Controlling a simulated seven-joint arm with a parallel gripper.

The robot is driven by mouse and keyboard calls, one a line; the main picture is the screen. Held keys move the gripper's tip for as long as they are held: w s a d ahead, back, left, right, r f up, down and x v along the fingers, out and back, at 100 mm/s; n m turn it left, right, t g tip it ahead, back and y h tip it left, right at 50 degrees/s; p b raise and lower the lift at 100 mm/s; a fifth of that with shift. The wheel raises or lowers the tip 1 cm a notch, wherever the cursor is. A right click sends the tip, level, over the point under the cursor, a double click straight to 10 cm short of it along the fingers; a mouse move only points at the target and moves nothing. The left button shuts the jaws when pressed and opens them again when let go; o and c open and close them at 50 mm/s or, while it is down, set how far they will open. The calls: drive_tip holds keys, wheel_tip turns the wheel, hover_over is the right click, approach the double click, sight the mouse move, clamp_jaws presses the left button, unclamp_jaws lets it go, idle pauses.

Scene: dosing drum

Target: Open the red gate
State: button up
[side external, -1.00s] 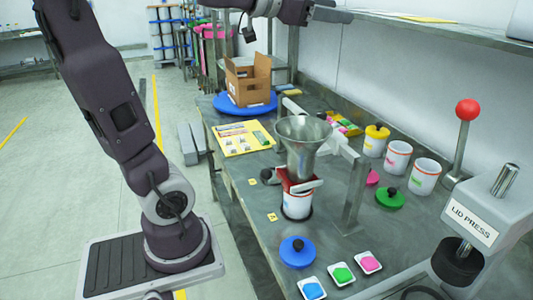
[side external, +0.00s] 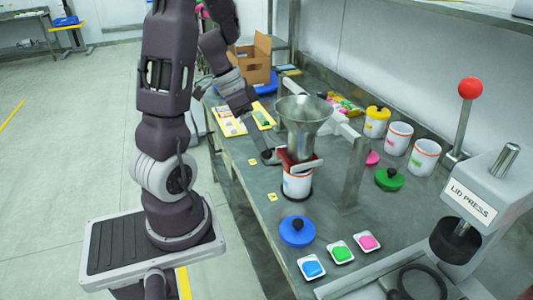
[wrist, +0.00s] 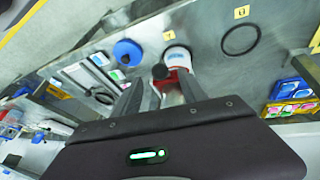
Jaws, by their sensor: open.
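The red gate (side external: 287,161) sits under the steel funnel (side external: 303,112), above a white pot with an orange band (side external: 297,185). My gripper (side external: 268,156) is low over the table, just left of the gate in the side view. In the wrist view, my gripper (wrist: 163,88) has its fingers apart, one on each side of the knob's line. The knob is hidden behind my gripper in the side view; I cannot tell whether the fingers touch it.
A blue lid (side external: 297,231) and small trays of coloured pieces (side external: 342,252) lie at the front. The lid press (side external: 480,205) stands at right. White pots (side external: 398,138) and a green lid (side external: 389,179) are behind. A metal post (side external: 354,172) stands right of the funnel.

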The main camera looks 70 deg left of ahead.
sight(266, 153)
drive_tip(key=x, duration=0.6)
drive_tip(key=shift+r, duration=0.1)
clamp_jaws()
idle(1.1)
